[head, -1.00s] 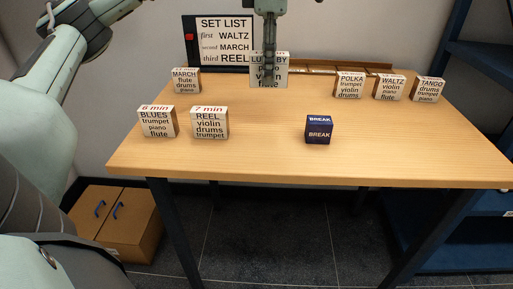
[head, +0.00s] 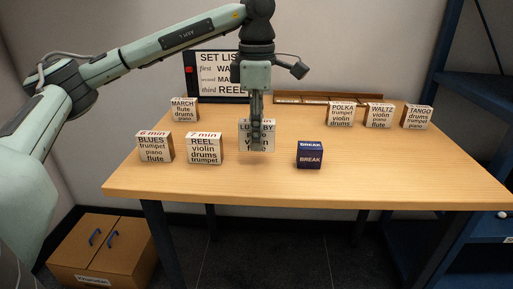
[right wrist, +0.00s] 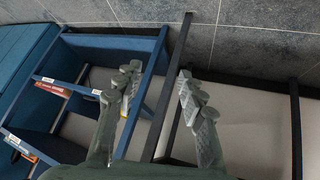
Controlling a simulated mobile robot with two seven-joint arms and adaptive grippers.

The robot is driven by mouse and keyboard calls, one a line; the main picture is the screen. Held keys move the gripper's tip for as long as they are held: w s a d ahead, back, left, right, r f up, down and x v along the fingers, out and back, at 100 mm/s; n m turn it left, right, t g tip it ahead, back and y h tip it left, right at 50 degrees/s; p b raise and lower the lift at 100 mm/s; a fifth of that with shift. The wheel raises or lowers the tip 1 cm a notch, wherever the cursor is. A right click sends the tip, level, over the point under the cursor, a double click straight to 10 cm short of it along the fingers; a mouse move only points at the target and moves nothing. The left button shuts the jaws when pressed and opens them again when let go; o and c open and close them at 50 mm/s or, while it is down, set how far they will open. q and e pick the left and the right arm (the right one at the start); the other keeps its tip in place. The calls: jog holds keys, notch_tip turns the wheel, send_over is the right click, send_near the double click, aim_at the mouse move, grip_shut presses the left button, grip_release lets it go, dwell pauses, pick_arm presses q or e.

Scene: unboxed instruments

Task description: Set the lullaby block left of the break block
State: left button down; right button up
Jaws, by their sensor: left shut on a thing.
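The lullaby block (head: 243,136) is white with dark print, partly hidden by my left gripper (head: 256,146). That gripper comes down from above and is shut on the block, holding it upright. The dark blue break block (head: 309,156) stands on the table to the right of it, with a gap between them. I cannot tell whether the lullaby block touches the table. My right gripper (right wrist: 160,72) is open and empty in the right wrist view, away from the blocks, over the floor and blue shelving.
The reel block (head: 203,149) and blues block (head: 155,147) stand left of the held block. The march block (head: 184,110) is behind them. Polka (head: 341,114), waltz (head: 379,116) and tango (head: 417,117) blocks stand back right. The set list board (head: 215,78) is behind. The front right table is clear.

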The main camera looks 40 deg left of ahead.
pick_arm(q)
notch_tip(320, 180, down, 3)
jog(key=shift+f, duration=0.15)
pick_arm(e)
jog(key=shift+w+a+r+t, duration=0.35)
jog(key=shift+w+a, duration=0.1)
jog(key=shift+w, duration=0.1)
pick_arm(q)
jog(key=shift+f, duration=0.1)
jog(key=c, duration=1.3)
grip_release()
pick_arm(e)
jog(key=shift+w+a+r+t+y, duration=0.25)
jog(key=shift+w+a+y, duration=0.05)
jog(key=shift+a, duration=0.1)
